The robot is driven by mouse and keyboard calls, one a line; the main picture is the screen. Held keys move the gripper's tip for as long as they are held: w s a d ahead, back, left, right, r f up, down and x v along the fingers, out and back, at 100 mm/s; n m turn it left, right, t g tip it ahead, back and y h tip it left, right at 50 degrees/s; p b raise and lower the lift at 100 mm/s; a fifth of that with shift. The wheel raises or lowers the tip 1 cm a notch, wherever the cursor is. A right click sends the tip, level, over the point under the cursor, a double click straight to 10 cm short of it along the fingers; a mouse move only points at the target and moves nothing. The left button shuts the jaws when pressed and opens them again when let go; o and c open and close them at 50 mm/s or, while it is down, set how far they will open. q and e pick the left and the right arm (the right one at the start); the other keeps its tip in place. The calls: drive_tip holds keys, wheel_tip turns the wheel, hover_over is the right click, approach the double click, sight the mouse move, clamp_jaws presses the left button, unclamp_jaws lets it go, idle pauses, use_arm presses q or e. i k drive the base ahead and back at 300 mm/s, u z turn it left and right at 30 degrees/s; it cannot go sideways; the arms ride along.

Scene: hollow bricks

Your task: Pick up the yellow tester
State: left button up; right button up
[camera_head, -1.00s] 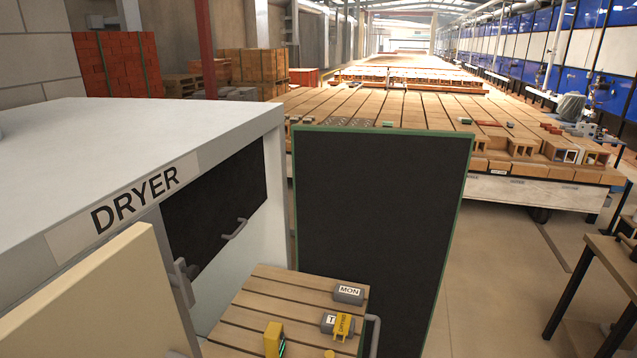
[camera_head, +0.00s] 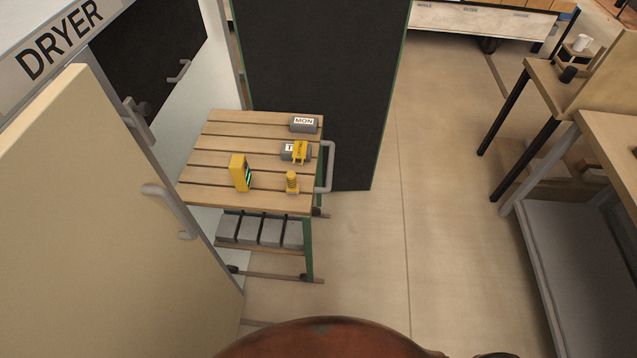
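A yellow tester (camera_head: 239,173) with a dark face and a small green display stands upright on the slatted wooden top of a cart (camera_head: 215,143). It is near the front middle of the cart top. Neither of my grippers is in view.
On the cart are a grey block marked MON (camera_head: 303,124), a grey block with a yellow tool (camera_head: 299,152) across it, and a small yellow ribbed object (camera_head: 292,182). The dryer door (camera_head: 90,220) stands at left, a dark panel (camera_head: 320,80) behind. Workbenches (camera_head: 610,130) stand at right. The floor (camera_head: 400,220) between is clear.

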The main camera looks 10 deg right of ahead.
sight(292, 188)
drive_tip(key=k, duration=1.15)
drive_tip(key=z, duration=0.65)
drive_tip(key=i, duration=1.6)
drive_tip(key=u, duration=0.55)
